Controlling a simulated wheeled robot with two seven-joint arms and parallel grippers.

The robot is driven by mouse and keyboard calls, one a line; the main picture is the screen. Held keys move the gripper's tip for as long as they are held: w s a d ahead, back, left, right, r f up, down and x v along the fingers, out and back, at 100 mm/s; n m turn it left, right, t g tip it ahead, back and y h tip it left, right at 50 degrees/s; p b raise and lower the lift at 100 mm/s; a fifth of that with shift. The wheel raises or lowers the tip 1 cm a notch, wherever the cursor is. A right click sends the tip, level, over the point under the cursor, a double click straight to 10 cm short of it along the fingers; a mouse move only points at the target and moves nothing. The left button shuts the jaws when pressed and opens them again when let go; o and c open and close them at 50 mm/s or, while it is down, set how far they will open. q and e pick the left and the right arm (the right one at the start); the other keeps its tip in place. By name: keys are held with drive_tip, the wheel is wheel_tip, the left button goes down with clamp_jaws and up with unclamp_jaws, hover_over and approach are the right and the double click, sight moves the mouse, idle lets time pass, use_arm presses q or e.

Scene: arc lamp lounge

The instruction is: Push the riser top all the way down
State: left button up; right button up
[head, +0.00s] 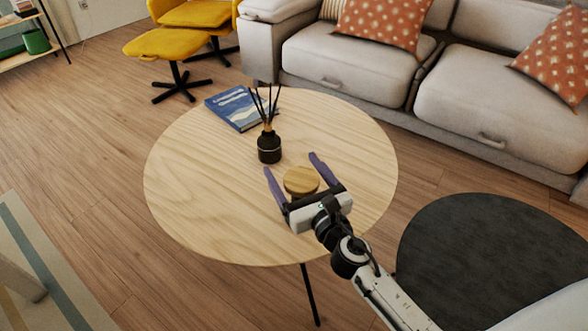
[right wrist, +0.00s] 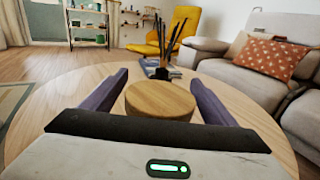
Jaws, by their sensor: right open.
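A round light-wood table (head: 195,185) stands in the middle of the head view. A small round wooden piece (head: 301,180) with a flat top sits at its near right part; it also shows large in the right wrist view (right wrist: 160,98). I cannot tell whether this piece is the riser top, and its lower part is mostly hidden. My right gripper (head: 290,163) is open, with its purple fingers reaching along either side of the wooden piece. In the right wrist view, a gap shows beside each finger. My left gripper is not in view.
A black reed diffuser (head: 269,147) stands just beyond the wooden piece. A blue book (head: 238,108) lies near the table's far edge. The table's left side is clear. A grey sofa (head: 345,65) is behind and a dark round pouf (head: 485,260) is at right.

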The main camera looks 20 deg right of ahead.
use_arm(q)
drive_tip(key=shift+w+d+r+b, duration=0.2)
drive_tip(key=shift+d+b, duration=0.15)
drive_tip(key=shift+b, duration=0.25)
use_arm(e)
drive_tip(key=s, duration=1)
drive_tip(key=shift+d, duration=0.3)
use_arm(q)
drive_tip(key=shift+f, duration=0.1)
